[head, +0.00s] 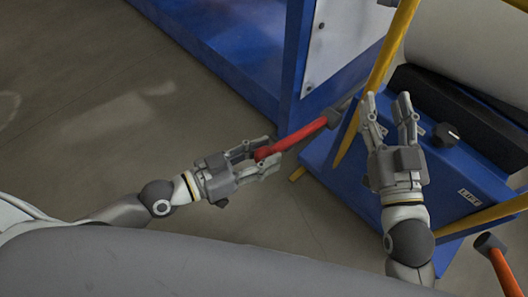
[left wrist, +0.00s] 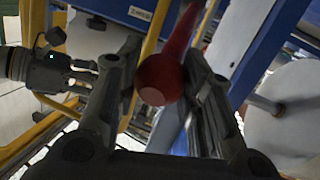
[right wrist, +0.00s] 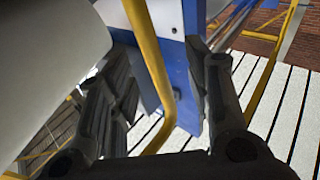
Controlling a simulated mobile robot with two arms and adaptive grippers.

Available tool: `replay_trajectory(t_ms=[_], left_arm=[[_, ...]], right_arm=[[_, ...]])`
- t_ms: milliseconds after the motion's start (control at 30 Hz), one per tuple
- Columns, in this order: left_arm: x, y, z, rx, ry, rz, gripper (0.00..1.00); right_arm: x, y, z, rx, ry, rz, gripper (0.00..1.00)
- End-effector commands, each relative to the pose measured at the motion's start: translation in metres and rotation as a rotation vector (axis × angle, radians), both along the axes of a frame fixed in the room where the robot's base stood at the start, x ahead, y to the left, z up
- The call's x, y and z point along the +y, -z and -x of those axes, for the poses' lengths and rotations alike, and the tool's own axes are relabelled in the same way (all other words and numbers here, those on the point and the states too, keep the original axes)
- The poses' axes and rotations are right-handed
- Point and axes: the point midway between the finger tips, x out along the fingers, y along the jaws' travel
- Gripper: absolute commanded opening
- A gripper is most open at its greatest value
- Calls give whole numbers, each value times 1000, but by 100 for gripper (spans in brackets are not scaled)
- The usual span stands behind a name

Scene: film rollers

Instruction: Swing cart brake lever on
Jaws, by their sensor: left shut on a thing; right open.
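The red brake lever (head: 300,136) sticks out from the side of the blue cart (head: 455,178), reaching left and down from a dark pivot. My left gripper (head: 262,158) is shut on its knob end. In the left wrist view the round red knob (left wrist: 160,78) sits between the two fingers, with the lever running up behind it. My right gripper (head: 389,108) is open above the cart, close to its yellow rail (head: 387,55). In the right wrist view the yellow rail (right wrist: 148,60) crosses the gap between the open fingers.
A black knob (head: 445,134) and a "LIFT" label (head: 469,196) are on the cart top. A large pale roll (head: 470,45) lies at upper right. A blue machine frame (head: 290,60) stands behind; floor at left is clear.

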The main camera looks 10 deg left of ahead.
Motion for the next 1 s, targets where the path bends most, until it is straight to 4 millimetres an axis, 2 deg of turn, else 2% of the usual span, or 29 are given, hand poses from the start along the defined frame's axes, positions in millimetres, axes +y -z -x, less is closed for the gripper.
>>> replay_trajectory(t_ms=[33,200,400,933,967,1000], left_arm=[[0,6,1,5,3,-4,0],[1,11,2,6,4,-5,0],[1,15,3,7,4,-4,0],[1,19,5,15,7,-8,0],[1,19,5,15,7,-8,37],[1,19,5,15,7,-8,42]], right_arm=[[1,-6,1,-42,-2,-11,46],[2,-27,6,-153,-9,-42,46],[3,-41,12,-228,-13,-63,46],[3,-45,14,-255,-15,-70,46],[3,-45,14,-254,-15,-70,46],[3,-45,14,-254,-15,-70,46]])
